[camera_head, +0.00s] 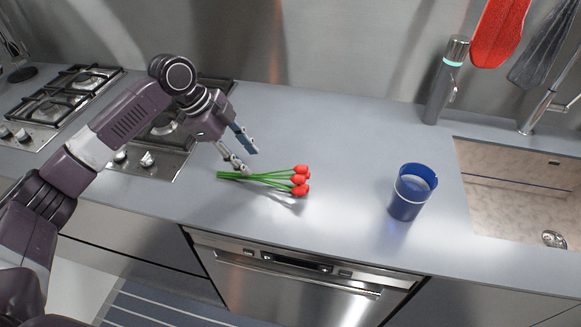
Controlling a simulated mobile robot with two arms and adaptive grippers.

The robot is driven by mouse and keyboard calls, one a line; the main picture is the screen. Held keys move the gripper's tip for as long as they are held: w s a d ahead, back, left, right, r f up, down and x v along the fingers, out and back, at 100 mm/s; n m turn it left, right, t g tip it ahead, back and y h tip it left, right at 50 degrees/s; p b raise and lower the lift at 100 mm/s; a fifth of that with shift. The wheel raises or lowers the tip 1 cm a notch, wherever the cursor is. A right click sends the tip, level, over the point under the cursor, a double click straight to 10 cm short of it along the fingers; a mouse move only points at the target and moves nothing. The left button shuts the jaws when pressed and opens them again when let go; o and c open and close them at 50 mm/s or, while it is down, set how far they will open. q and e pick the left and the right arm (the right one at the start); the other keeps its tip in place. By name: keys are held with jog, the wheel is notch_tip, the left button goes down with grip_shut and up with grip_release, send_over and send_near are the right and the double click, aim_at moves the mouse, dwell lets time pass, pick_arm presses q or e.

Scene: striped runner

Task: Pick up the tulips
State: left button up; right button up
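The tulips (300,180) lie on the grey countertop, with several red blooms pointing right and green stems pointing left. My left gripper (250,162) comes in from the left, just above the stems. Its two fingers are spread apart, one farther back and one close to the stems. Nothing shows between the fingers. I cannot tell whether the nearer fingertip touches the stems. My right gripper is not in view.
A blue cup (408,197) stands on the counter right of the tulips. A sink (520,200) is at the far right, and a grey bottle (445,80) stands behind the cup. A gas stove (75,95) is at the left. The counter between tulips and cup is clear.

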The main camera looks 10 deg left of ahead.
aim_at(260, 175)
pick_arm(q)
jog(key=shift+s+d+f, duration=0.1)
jog(key=shift+d+f, duration=0.1)
jog(key=shift+f, duration=0.2)
jog(key=shift+s+d+f+p, duration=0.4)
jog(key=shift+s+f+p, duration=0.05)
jog(key=p+x, duration=0.1)
jog(key=x, duration=0.3)
jog(key=shift+w, duration=0.2)
jog(key=shift+w+d+f, duration=0.1)
jog(key=shift+f, duration=0.4)
jog(key=shift+r, duration=0.1)
grip_shut()
